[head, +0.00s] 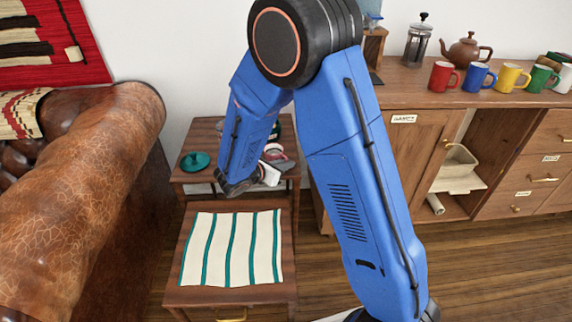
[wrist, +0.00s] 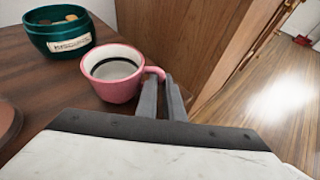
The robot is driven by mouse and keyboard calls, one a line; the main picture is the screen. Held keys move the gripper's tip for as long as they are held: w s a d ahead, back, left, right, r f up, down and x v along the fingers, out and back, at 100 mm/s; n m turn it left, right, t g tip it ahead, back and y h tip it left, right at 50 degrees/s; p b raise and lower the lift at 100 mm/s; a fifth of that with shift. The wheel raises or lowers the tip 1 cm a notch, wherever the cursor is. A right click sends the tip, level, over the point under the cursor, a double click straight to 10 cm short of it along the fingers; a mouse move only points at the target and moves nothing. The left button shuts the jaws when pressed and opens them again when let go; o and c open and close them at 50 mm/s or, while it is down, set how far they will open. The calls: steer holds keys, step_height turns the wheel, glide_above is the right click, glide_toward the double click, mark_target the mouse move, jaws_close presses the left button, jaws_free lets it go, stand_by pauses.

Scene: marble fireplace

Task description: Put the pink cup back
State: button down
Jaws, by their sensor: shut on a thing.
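The pink cup (wrist: 104,86) is upright in the wrist view, with a pale inside and a dark ring in it. Its handle points right, toward my gripper (wrist: 165,84). The fingers are shut on the handle. The cup is over the dark wooden side table (wrist: 40,75); I cannot tell whether it touches the top. In the head view my arm reaches down to the back of the side table (head: 185,178), and my gripper's pale body (head: 266,176) shows there.
A teal labelled tin (wrist: 57,38) stands left of the cup. A teal lid (head: 195,161) lies on the side table. A striped cloth (head: 231,248) covers the lower front surface. A leather sofa (head: 80,220) is left; a sideboard (head: 400,90) with several mugs is right.

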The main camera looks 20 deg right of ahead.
steer(key=c, duration=1.9)
jaws_free()
steer(key=shift+f, duration=0.1)
steer(key=shift+a+r, duration=0.2)
steer(key=shift+r, duration=0.05)
steer(key=v, duration=1.1)
steer(key=shift+s+a, duration=0.15)
steer(key=shift+s, duration=0.1)
